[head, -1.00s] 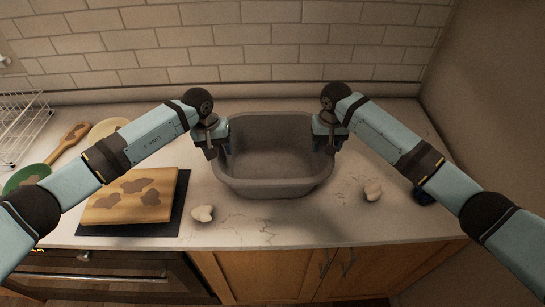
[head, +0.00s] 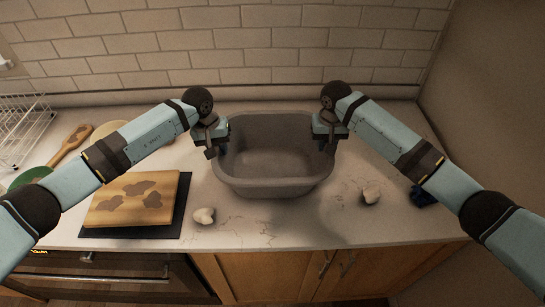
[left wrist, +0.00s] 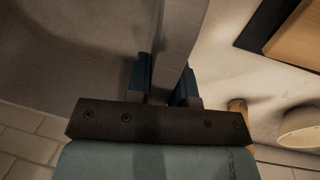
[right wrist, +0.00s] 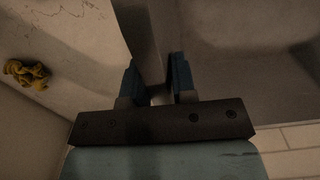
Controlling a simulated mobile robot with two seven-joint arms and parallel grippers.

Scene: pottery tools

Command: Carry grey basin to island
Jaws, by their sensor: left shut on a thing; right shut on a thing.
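The grey basin (head: 272,186) is an empty rectangular tub, upright over the counter near the back wall. My left gripper (head: 214,146) is shut on its left wall, and my right gripper (head: 328,138) is shut on its right wall. In the left wrist view the basin wall (left wrist: 181,35) passes between the two fingers (left wrist: 165,88). In the right wrist view the wall (right wrist: 147,40) also sits between the fingers (right wrist: 158,85). Whether the basin's base touches the counter is hard to tell. No island can be made out.
On the counter (head: 290,228) lie a stained wooden board (head: 135,200) on a dark mat (head: 182,208), pale lumps (head: 204,215) and (head: 371,194), and a dark blue item (head: 423,196). A wire rack (head: 20,130), wooden paddle (head: 70,144) and green dish (head: 30,177) are at left. Walls close the back and right.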

